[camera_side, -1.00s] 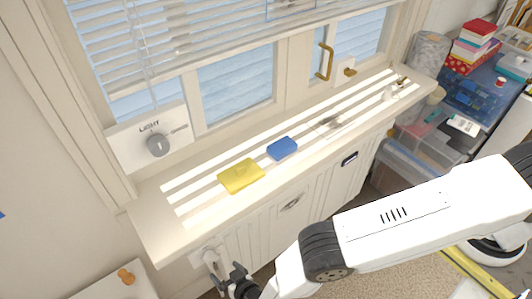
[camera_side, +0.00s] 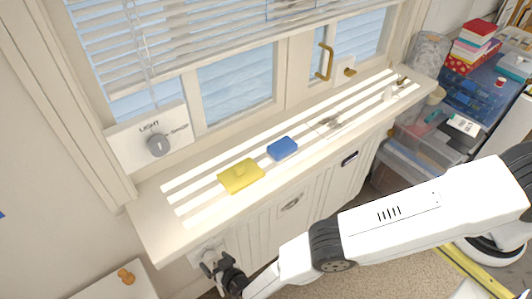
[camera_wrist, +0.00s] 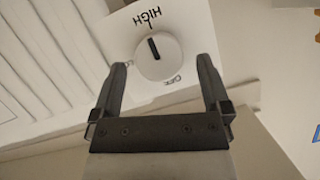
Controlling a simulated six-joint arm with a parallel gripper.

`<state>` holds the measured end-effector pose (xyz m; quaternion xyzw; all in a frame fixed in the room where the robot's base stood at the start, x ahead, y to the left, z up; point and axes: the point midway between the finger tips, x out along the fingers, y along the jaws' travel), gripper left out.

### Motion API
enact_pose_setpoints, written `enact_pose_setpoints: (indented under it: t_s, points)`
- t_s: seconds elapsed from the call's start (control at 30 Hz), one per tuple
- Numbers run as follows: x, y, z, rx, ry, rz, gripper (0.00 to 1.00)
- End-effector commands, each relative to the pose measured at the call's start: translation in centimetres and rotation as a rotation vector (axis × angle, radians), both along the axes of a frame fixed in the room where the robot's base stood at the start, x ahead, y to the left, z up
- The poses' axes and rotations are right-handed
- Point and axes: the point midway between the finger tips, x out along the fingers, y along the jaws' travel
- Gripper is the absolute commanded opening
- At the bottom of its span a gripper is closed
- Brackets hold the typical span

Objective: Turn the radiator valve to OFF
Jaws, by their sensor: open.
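The radiator valve is a round white knob (camera_wrist: 158,58) with a black pointer line, on a white plate (camera_wrist: 199,28) below the sill. In the wrist view the pointer is directed towards the HIGH label (camera_wrist: 147,17); the OFF label (camera_wrist: 172,80) is at the knob's lower right. My gripper (camera_wrist: 161,63) is open, with one finger on each side of the knob. Small gaps seem to show, but I cannot tell whether either finger touches it. In the side view my gripper (camera_side: 213,263) is at the valve and hides much of it.
Above is a window sill (camera_side: 160,232) with a yellow item (camera_side: 240,176) and a blue block (camera_side: 282,148) on it. A LIGHT dial (camera_side: 158,145) is on the wall at left. A small cabinet (camera_side: 100,285) with a wooden knob stands at lower left.

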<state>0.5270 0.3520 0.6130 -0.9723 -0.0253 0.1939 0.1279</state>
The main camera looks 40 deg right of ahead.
Motion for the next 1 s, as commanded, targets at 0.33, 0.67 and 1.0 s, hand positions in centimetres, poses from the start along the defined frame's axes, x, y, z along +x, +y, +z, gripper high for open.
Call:
enact_pose_setpoints:
  t_s: [0.33,0.67,1.0]
  points:
    - [1.3,0.0,-0.5,0.001,-0.001,-0.002,0.98]
    - [1.5,0.1,-0.5,0.001,-0.001,-0.001,0.98]
    - [1.5,0.1,-0.5,0.001,-0.001,-0.001,0.28]
